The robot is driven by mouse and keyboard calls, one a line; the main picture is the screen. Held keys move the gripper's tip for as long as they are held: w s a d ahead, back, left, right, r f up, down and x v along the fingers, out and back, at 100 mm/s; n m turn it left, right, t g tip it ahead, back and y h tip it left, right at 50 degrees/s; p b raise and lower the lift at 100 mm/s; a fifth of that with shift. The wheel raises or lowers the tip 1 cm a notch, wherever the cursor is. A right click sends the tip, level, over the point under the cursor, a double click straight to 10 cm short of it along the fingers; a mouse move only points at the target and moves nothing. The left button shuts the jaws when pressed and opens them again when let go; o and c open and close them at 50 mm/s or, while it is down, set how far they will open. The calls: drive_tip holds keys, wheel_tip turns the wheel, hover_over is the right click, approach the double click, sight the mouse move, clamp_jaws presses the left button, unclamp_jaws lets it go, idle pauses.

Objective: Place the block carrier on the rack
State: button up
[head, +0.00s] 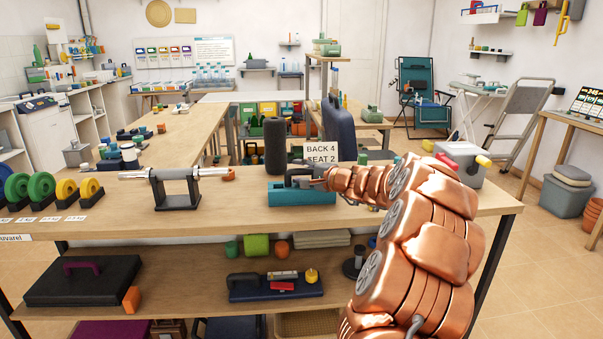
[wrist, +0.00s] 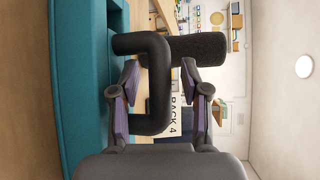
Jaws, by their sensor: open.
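A teal block-shaped carrier (head: 290,197) with a dark handle stands on the near workbench. In the wrist view its teal body (wrist: 82,80) fills the left side, and the thick black handle (wrist: 157,110) reaches between my fingers. My gripper (head: 303,178) is at the handle; it also shows in the wrist view (wrist: 160,80), its two purple-padded fingers apart on either side of the handle's end. A gap shows beside the right finger. I cannot tell which thing is the rack; a dark stand (head: 177,203) holding a metal bar is left of the carrier.
A black upright roller (head: 275,146) and a sign reading "BACK 4 SEAT 2" (head: 321,153) are behind the carrier. Coloured discs (head: 40,186) stand at the left. A lower shelf (head: 190,296) holds a dark tray (head: 250,292). Bare benchtop (head: 120,205) lies left of the stand.

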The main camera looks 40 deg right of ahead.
drive_tip(key=shift+r, duration=0.2)
drive_tip(key=s+r+p, duration=0.1)
drive_tip(key=s, duration=1.1)
drive_tip(key=shift+r, duration=0.4)
drive_tip(key=shift+d, duration=0.1)
